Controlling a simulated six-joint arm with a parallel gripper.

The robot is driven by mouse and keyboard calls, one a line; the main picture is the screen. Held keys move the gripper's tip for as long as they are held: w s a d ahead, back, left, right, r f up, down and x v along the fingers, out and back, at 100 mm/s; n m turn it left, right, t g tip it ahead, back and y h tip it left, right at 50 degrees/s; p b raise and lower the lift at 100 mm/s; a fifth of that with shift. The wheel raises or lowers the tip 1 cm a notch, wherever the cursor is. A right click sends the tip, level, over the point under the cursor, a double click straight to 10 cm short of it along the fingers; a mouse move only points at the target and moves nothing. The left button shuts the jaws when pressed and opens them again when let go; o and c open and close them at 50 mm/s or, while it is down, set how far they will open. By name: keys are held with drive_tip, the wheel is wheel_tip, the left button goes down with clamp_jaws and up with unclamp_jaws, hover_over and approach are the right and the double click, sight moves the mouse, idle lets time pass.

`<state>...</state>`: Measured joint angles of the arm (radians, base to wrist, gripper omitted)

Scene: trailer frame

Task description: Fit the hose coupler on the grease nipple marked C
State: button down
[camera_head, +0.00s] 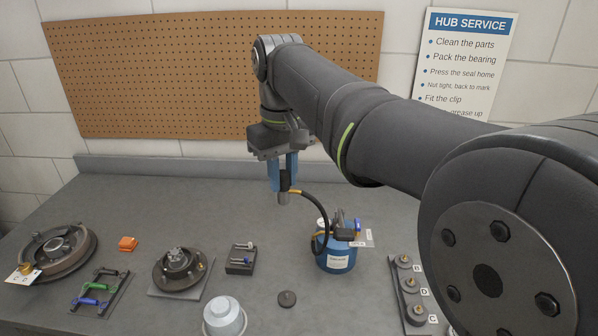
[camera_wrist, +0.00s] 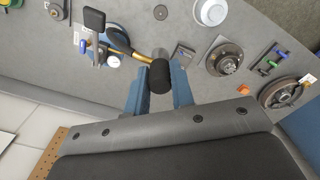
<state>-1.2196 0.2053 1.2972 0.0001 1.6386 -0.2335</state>
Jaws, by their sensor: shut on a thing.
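My gripper (camera_head: 284,178) has blue fingers and is shut on the hose coupler (camera_head: 283,198), a dark sleeve with a metal end pointing down. It hangs in the air above the bench, left of the blue grease pump (camera_head: 336,258). A black hose with a yellow-orange end runs from the coupler to the pump. In the wrist view the coupler (camera_wrist: 160,76) shows as a black cylinder between the fingers. The nipple mount marked C (camera_head: 416,313) is the lower one in a row at the right, well away from the coupler. Its nipple tip is too small to make out clearly.
Mounts marked D (camera_head: 410,284) and another letter stand behind C on the same strip. A hub (camera_head: 180,268), brake drum (camera_head: 58,250), tool tray (camera_head: 98,292), white cup (camera_head: 224,318) and dark puck (camera_head: 287,299) lie on the bench. The pump stands between coupler and strip.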

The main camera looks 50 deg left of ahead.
drive_tip(key=w+d+f+m, duration=0.3)
drive_tip(key=w+d+f, duration=0.15)
drive_tip(key=w, duration=0.45)
drive_tip(key=w+d+f+m, duration=0.3)
drive_tip(key=w+d+f, duration=0.15)
drive_tip(key=w, duration=0.55)
drive_tip(key=w+d+f+m, duration=0.3)
drive_tip(key=w+d+m, duration=0.15)
drive_tip(key=w, duration=0.45)
drive_tip(key=w+d+f+m, duration=0.2)
drive_tip(key=w+d+f, duration=0.2)
drive_tip(key=d, duration=0.5)
drive_tip(key=w+d+f+m, duration=0.2)
drive_tip(key=w+d+f, duration=0.1)
drive_tip(key=d, duration=0.6)
drive_tip(key=w+d+f+m, duration=0.2)
drive_tip(key=w+d+f, duration=0.2)
drive_tip(key=d, duration=0.5)
drive_tip(key=s+a+r+n, duration=0.2)
drive_tip(key=s+a+n, duration=1.3)
drive_tip(key=s+n, duration=0.3)
drive_tip(key=shift+m, duration=0.65)
drive_tip(key=shift+s+f, duration=0.25)
drive_tip(key=shift+f, duration=0.6)
drive_tip(key=shift+s+f, duration=0.2)
drive_tip(key=shift+f, duration=0.7)
drive_tip(key=shift+s+f, duration=0.25)
drive_tip(key=shift+f, duration=0.6)
drive_tip(key=shift+f, duration=0.95)
